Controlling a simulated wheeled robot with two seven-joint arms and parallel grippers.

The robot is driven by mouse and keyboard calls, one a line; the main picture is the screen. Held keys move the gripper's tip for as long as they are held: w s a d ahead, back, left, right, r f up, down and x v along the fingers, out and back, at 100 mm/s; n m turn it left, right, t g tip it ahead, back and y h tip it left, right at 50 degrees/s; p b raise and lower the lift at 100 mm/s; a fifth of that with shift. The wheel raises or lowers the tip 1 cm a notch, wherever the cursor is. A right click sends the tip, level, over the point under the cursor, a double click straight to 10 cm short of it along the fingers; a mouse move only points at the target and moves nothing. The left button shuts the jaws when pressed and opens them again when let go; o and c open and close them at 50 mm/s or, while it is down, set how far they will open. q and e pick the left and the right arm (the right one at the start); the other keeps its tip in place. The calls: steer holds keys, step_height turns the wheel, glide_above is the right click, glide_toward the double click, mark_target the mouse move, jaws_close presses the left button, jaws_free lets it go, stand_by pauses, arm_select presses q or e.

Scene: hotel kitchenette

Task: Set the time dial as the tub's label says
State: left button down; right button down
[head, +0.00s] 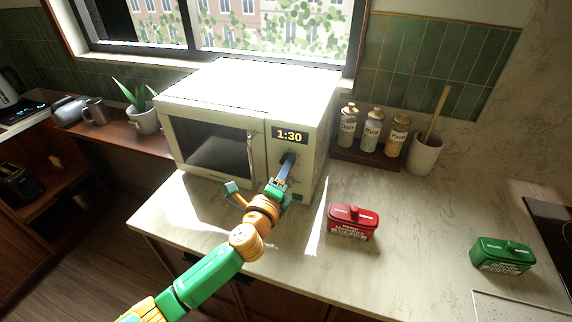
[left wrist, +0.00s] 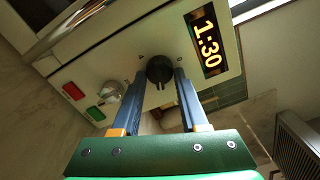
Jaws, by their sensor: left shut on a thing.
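The cream microwave (head: 245,90) stands on the counter with its display (head: 289,136) reading 1:30. The display also shows in the left wrist view (left wrist: 206,41). My left gripper (head: 288,160) reaches the panel just below the display. In the left wrist view its two fingers sit either side of the dark time dial (left wrist: 159,69), shut on it. A red tub (head: 352,222) and a green tub (head: 503,255) stand on the counter to the right. Their white label print is too small to read surely. My right gripper is not in view.
A second, pale knob (left wrist: 110,98), a red button (left wrist: 73,91) and a green button (left wrist: 95,113) are on the same panel. Labelled jars (head: 372,130) and a utensil crock (head: 424,153) stand right of the microwave. The counter before it is mostly clear.

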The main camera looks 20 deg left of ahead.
arm_select(q)
steer(key=shift+r+m, duration=0.3)
steer(key=shift+m, duration=0.3)
steer(key=shift+a+m, duration=0.1)
steer(key=shift+m, duration=0.2)
steer(key=shift+c, duration=2.4)
jaws_free()
steer(key=shift+w, duration=0.1)
steer(key=shift+o, duration=0.2)
steer(key=shift+w+f, duration=0.1)
steer(key=shift+f, duration=0.15)
